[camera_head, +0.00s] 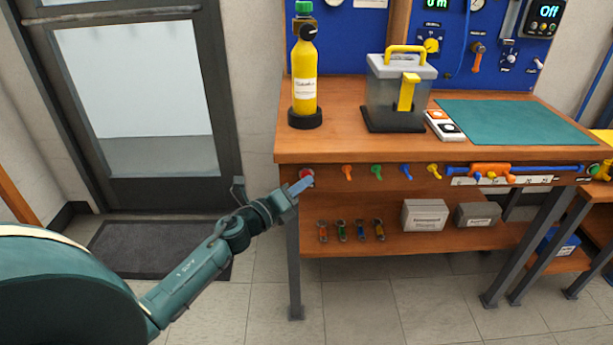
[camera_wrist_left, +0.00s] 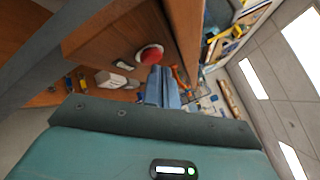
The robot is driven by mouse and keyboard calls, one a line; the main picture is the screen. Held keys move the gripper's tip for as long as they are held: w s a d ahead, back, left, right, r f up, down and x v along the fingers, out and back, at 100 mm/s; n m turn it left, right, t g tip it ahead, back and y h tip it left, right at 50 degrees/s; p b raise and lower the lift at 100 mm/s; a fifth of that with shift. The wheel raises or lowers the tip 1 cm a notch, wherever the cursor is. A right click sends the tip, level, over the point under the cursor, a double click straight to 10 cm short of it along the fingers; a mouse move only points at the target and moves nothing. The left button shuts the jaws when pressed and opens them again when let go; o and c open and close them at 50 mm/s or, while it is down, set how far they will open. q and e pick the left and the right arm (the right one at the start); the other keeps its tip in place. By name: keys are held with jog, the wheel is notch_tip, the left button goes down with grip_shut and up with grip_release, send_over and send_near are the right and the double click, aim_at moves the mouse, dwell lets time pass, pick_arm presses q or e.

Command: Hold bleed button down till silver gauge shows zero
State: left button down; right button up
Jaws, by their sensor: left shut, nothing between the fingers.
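A red round button (camera_head: 306,174) sits on the front edge of the wooden bench, at its left end. It also shows in the left wrist view (camera_wrist_left: 150,54) as a red dome in a pale ring. My left gripper (camera_head: 303,185) is shut and empty, its blue fingertips right at the button. In the left wrist view the fingers (camera_wrist_left: 163,86) point toward the button's lower edge. I cannot tell whether they touch or press it. My right gripper is out of view.
Coloured valve knobs (camera_head: 377,171) line the bench front to the right of the button. A yellow bottle (camera_head: 305,80), a clear box with a yellow handle (camera_head: 389,95) and a green mat (camera_head: 515,122) are on top.

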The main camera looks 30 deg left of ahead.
pick_arm(q)
jog(key=shift+w+a, duration=0.25)
jog(key=shift+w, duration=0.1)
dwell(1.6)
jog(key=shift+s+d, duration=0.1)
dwell(3.5)
jog(key=shift+s+d, duration=0.4)
jog(key=shift+s, duration=0.25)
jog(key=shift+s, duration=0.1)
jog(key=shift+s+d+p, duration=0.2)
jog(key=shift+s+d, duration=0.2)
jog(key=shift+s, duration=0.3)
jog(key=shift+s+d+p, duration=0.2)
jog(key=shift+s+d, duration=0.25)
jog(key=shift+s, duration=0.2)
jog(key=shift+s+d+p, duration=0.2)
jog(key=shift+s+d, duration=0.2)
jog(key=shift+s, duration=0.3)
